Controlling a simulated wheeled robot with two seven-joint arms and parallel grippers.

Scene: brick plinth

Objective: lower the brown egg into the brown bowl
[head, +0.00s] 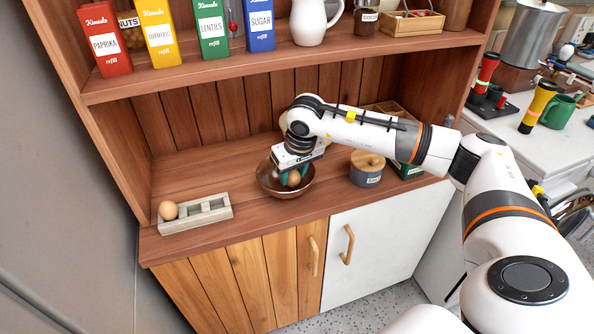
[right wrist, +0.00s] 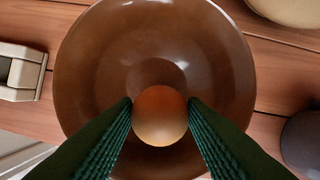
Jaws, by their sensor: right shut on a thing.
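The brown egg (right wrist: 159,116) is between the two green fingers of my right gripper (right wrist: 160,112), which is shut on it. In the right wrist view the egg is over the lower middle of the brown bowl (right wrist: 215,60). In the head view the egg (head: 294,179) shows within the outline of the bowl (head: 269,186), below my right gripper (head: 291,178). Whether the egg touches the bowl's inside cannot be told. The bowl sits on the wooden counter. My left gripper is not in view.
A grey egg holder (head: 208,213) with another egg (head: 168,210) in it stands left on the counter. A lidded blue-grey jar (head: 366,172) stands right of the bowl. A shelf (head: 180,75) with several boxes and a white jug (head: 312,22) is above. The counter between holder and bowl is clear.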

